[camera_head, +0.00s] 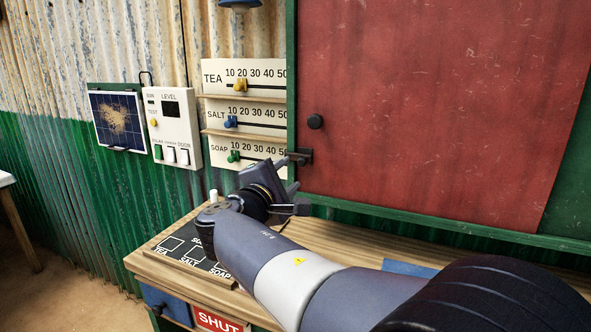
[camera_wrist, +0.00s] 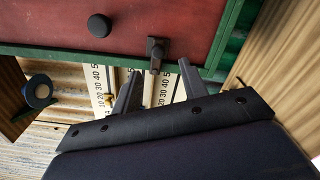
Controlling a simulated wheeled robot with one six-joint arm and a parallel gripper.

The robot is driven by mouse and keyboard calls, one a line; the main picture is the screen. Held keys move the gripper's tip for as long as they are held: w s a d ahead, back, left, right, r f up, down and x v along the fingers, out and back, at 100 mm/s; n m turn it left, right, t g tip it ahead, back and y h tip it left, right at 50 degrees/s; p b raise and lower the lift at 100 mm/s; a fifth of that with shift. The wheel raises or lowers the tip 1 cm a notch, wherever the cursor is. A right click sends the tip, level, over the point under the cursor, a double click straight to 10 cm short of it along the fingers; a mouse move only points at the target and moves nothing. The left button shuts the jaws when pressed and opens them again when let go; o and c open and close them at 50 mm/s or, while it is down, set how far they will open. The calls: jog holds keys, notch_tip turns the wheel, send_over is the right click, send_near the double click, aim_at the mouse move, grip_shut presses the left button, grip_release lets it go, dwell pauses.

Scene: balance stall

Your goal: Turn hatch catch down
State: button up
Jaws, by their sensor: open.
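The hatch (camera_head: 430,110) is a large red panel, flush in its green frame, with a round black knob (camera_head: 315,122). The dark hatch catch (camera_head: 304,157) sits at the panel's lower left corner. Its short lever points left, roughly level, across the green frame. In the wrist view, which is turned sideways, the catch (camera_wrist: 157,50) shows its lever pointing to the picture's bottom. My gripper (camera_head: 294,178) is open just beside the catch. In the wrist view its two fingers (camera_wrist: 159,75) stand either side of the lever's end; I cannot tell whether they touch it.
Slider boards for tea, salt and soap (camera_head: 245,130) hang left of the hatch, close to my gripper. A level box (camera_head: 174,128) and a solar panel (camera_head: 118,118) are further left. The wooden counter (camera_head: 375,243) lies below, with a black labelled board (camera_head: 183,254).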

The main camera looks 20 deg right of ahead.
aim_at(300, 163)
jog(key=shift+v, duration=1.4)
jog(key=x, duration=1)
jog(key=shift+w+d, duration=0.2)
jog(key=shift+d, duration=0.1)
jog(key=shift+w+d+r+p, duration=0.15)
jog(key=shift+r+p, duration=0.1)
jog(key=shift+p, duration=0.45)
jog(key=shift+r+n+p, duration=0.1)
jog(key=shift+n+p, duration=0.2)
jog(key=shift+p, duration=0.15)
jog(key=shift+f+b, duration=0.3)
jog(key=shift+b, duration=0.1)
